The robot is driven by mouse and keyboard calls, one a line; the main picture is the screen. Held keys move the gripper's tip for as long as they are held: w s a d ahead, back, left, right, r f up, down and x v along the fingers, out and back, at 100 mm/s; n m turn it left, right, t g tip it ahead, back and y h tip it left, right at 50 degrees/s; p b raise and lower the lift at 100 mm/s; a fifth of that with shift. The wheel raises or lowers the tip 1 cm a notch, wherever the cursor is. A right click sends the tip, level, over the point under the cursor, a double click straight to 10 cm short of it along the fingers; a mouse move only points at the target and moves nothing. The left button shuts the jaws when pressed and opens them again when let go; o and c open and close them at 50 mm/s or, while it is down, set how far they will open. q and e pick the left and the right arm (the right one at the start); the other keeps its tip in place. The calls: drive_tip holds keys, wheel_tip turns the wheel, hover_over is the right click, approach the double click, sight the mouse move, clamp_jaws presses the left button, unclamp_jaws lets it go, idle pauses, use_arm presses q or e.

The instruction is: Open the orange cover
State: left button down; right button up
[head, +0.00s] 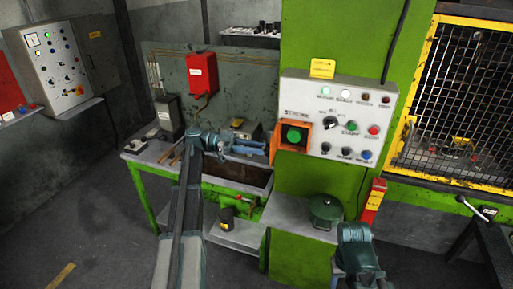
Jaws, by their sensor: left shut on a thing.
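The orange cover (305,124) is at the left end of the light grey control panel (339,90). A green button (293,136) shows within the orange, its face uncovered. My left gripper (270,147) reaches in from the left and is shut at the cover's left edge, on an orange part of it. The fingertips are small and partly hidden there. Part of my right arm shows at the bottom right, low and away from the panel; its fingers cannot be made out.
The panel carries several other buttons, knobs and lamps close to the cover's right. A green-legged bench (147,200) stands below my left arm. A yellow mesh guard (411,88) is at the right. A red box (202,74) hangs behind. Open floor lies at the left.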

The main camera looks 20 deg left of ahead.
idle(0.3)
use_arm(q)
drive_tip(key=c, duration=0.6)
unclamp_jaws()
drive_tip(key=shift+c, duration=0.2)
drive_tip(key=shift+w, duration=0.1)
